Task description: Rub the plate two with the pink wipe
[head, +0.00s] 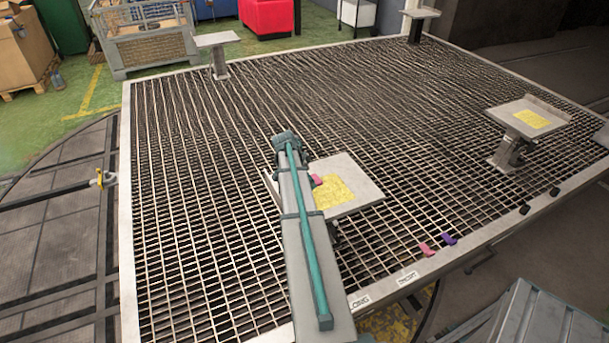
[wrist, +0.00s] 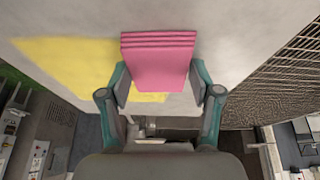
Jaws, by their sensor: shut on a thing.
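My gripper (wrist: 160,88) is shut on the pink wipe (wrist: 160,62), a folded pink block held between its two fingers. The wipe also shows as a small pink patch beside my arm in the head view (head: 316,179). It is over the nearest grey plate (head: 362,178), which carries a yellow patch (head: 335,192). In the wrist view the yellow patch (wrist: 65,62) lies left of the wipe and partly behind it. I cannot tell whether the wipe touches the plate. My arm hides the plate's left part and my gripper in the head view. No plate number is readable.
Another plate with a yellow patch (head: 533,120) stands at the right. Plain plates stand at the back left (head: 216,39) and far back (head: 421,12). A pink piece (head: 427,249) and a purple piece (head: 448,239) lie near the front edge. Much of the grating is open.

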